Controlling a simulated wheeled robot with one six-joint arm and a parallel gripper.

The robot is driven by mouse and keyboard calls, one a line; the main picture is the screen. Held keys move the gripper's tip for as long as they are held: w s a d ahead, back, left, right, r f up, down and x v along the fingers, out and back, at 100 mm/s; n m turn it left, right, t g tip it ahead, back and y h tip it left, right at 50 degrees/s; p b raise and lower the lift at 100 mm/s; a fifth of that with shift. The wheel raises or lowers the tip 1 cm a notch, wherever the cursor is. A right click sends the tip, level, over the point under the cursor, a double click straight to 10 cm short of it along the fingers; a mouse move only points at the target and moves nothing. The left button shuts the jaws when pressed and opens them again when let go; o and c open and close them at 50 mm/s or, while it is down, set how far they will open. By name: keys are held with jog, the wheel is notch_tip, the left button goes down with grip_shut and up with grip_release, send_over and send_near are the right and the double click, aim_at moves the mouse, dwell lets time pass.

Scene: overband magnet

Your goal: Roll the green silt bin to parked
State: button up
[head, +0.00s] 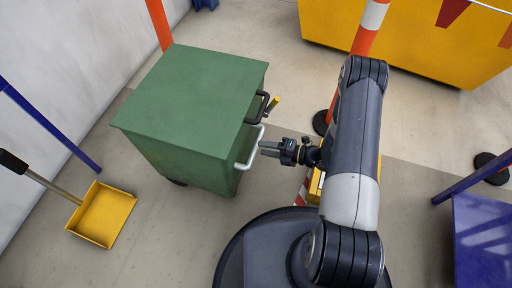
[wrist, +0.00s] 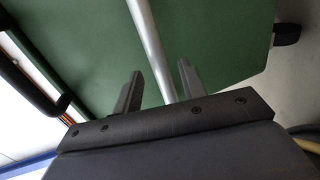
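The green silt bin (head: 190,95) stands on the floor left of my arm, its lid shut. A pale grey bar handle (head: 250,149) and a black handle (head: 258,107) stick out from its side facing me. My gripper (head: 262,147) is at the grey handle, with its fingers pointing at the bin. In the wrist view the fingers (wrist: 160,90) are apart, and the grey bar (wrist: 148,40) runs in the gap between them, not clamped. The green bin side (wrist: 215,40) fills the background. A dark wheel shows under the bin.
A yellow scoop (head: 102,214) with a long handle lies left of the bin, near the white wall (head: 50,75). A large yellow container (head: 410,40) stands at the back right. An orange-white post (head: 366,35) stands behind my arm. A blue surface (head: 483,235) is at the right.

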aim_at(256, 147)
jog(key=shift+b+x, duration=0.4)
jog(key=shift+x, duration=1.75)
jog(key=shift+c, duration=0.5)
grip_shut()
